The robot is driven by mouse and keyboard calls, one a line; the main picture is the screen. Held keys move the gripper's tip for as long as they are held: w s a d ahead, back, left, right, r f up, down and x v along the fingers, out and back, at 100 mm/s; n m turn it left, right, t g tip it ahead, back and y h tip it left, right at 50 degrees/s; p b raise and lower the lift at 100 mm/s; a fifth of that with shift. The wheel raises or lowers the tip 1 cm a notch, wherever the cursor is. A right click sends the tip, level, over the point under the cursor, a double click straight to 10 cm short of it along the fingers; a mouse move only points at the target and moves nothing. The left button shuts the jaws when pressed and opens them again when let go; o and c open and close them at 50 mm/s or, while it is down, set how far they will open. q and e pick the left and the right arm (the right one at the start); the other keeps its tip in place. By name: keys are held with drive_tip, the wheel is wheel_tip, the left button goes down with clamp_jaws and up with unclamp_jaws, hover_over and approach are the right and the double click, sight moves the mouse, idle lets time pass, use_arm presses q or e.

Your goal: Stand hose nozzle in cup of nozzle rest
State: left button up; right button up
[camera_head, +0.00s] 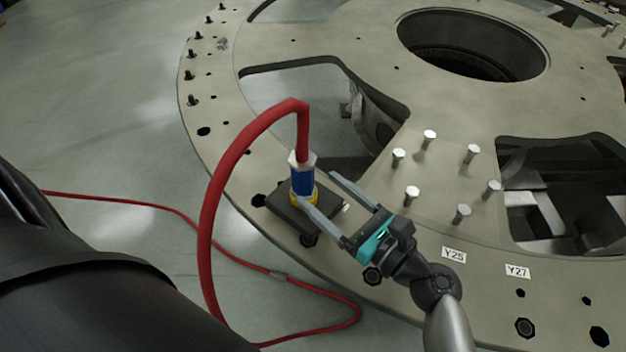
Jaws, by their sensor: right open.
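The hose nozzle (302,182) is a blue cylinder with a light hexagonal collar on top, joined to a red hose (208,222). It stands upright at the nozzle rest (287,215), a dark square block on the plate. A yellow ring (306,200) shows around its lower end; the nozzle's tip is hidden. My right gripper (316,187) is open, its two grey fingers spread beside the nozzle's lower part. One finger passes in front of the nozzle's base and the other lies to its right. Whether they touch it I cannot tell. My left gripper is out of view.
The large beige turret plate (440,105) has wide cutouts and a round opening. Several upright metal pins (412,194) stand right of the rest, and bolts line the rim. The red hose arches up left of the nozzle and trails over the floor (95,110).

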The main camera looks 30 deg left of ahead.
drive_tip(key=v, duration=1.1)
drive_tip(key=shift+d, duration=0.25)
